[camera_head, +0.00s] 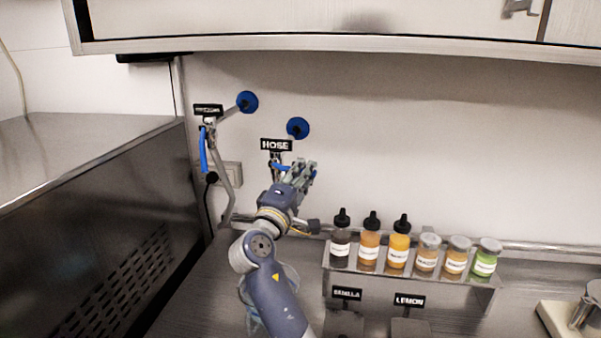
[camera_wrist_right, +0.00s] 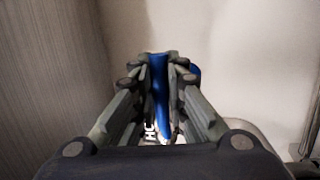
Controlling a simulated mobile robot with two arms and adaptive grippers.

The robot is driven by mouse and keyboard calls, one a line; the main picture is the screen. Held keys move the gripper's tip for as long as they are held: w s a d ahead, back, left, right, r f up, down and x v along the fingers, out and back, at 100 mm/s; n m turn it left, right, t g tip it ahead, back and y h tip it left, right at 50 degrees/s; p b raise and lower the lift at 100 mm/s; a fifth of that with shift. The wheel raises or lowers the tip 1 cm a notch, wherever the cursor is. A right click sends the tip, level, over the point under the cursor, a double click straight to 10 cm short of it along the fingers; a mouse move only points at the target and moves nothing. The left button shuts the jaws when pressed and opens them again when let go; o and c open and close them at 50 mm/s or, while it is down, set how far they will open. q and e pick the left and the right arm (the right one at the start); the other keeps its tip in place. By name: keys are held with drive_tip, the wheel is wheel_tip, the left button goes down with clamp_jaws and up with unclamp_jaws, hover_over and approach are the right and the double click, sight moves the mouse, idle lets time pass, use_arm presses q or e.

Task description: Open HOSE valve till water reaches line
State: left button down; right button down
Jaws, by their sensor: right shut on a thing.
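The black HOSE sign (camera_head: 276,145) is on the back wall, with a round blue disc (camera_head: 298,128) up and to its right. My right gripper (camera_head: 308,172) is at the valve just below and right of the sign. In the right wrist view its fingers (camera_wrist_right: 160,62) are shut on the blue valve handle (camera_wrist_right: 160,85), which runs between them. Part of the sign's lettering shows behind the handle there. My right arm hides what lies below the valve, so the water and the line cannot be seen. My left gripper is not in view.
A second valve with a blue handle (camera_head: 204,150) hangs to the left. A rack (camera_head: 440,278) with several bottles and jars stands to the right, beside VANILLA and LEMON signs (camera_head: 410,301). A steel cabinet (camera_head: 110,230) bounds the left side. A wall cupboard overhangs above.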

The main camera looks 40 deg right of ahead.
drive_tip(key=shift+s+d+r+n+t, duration=0.1)
drive_tip(key=shift+r+n+t, duration=0.2)
drive_tip(key=shift+r+n, duration=0.25)
drive_tip(key=shift+r, duration=0.15)
drive_tip(key=c, duration=1.6)
unclamp_jaws()
drive_tip(key=shift+d+p, duration=0.15)
drive_tip(key=shift+p, duration=0.15)
drive_tip(key=shift+d+f, duration=0.2)
drive_tip(key=shift+f, duration=0.1)
drive_tip(key=v, duration=1.2)
